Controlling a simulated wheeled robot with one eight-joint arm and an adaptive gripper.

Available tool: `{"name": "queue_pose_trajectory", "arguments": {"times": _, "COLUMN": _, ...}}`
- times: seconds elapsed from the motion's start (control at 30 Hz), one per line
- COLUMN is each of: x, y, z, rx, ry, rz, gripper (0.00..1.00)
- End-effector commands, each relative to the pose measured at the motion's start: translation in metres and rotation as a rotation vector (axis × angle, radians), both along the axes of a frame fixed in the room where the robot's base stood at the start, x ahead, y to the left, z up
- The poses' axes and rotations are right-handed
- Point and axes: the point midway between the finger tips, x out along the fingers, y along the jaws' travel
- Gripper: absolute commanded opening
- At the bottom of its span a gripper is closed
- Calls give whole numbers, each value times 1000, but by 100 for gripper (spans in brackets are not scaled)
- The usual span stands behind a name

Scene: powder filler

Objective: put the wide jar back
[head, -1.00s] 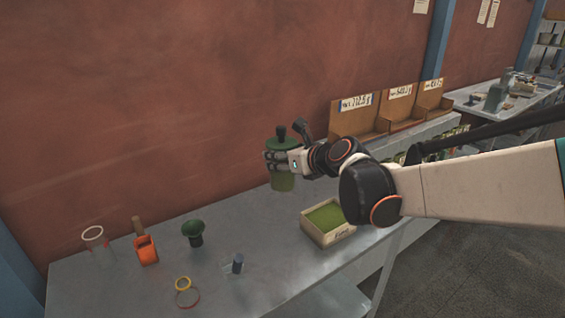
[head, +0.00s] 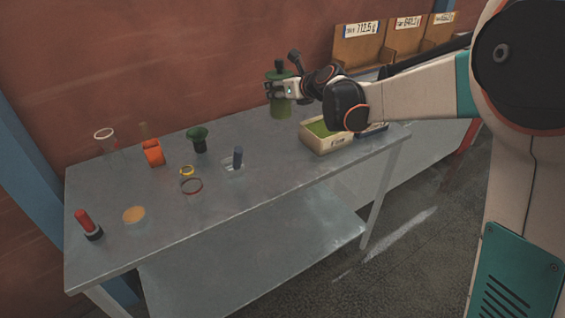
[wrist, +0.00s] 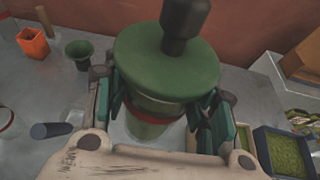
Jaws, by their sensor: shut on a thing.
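The wide jar (head: 281,108) is clear with greenish contents, a green lid and a dark knob on top. It is upright at the back right of the table. My gripper (head: 281,90) is shut around it from the right. In the wrist view the jar (wrist: 150,105) sits between my gripper's fingers (wrist: 155,112), with a red band under its lid. The fingers hide part of its sides. I cannot tell whether its base touches the table or hangs just above it.
The grey table (head: 110,235) carries an orange scoop (head: 153,153), a green funnel (head: 197,139), a dark cylinder (head: 238,157) and a red-handled tool (head: 86,223). A box of green powder (head: 325,143) stands right of the jar. Wooden bins (head: 358,48) stand behind. The front middle is clear.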

Motion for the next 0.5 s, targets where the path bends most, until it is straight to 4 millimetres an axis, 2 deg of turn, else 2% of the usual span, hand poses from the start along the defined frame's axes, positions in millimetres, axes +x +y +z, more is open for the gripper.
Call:
{"name": "queue_pose_trajectory", "arguments": {"times": 0.2, "x": 0, "y": 0, "z": -54, "rx": 0, "ry": 0, "rz": 0, "gripper": 29}}
{"name": "queue_pose_trajectory", "arguments": {"times": 0.5, "x": 0, "y": 0, "z": -124, "rx": 0, "ry": 0, "rz": 0, "gripper": 29}}
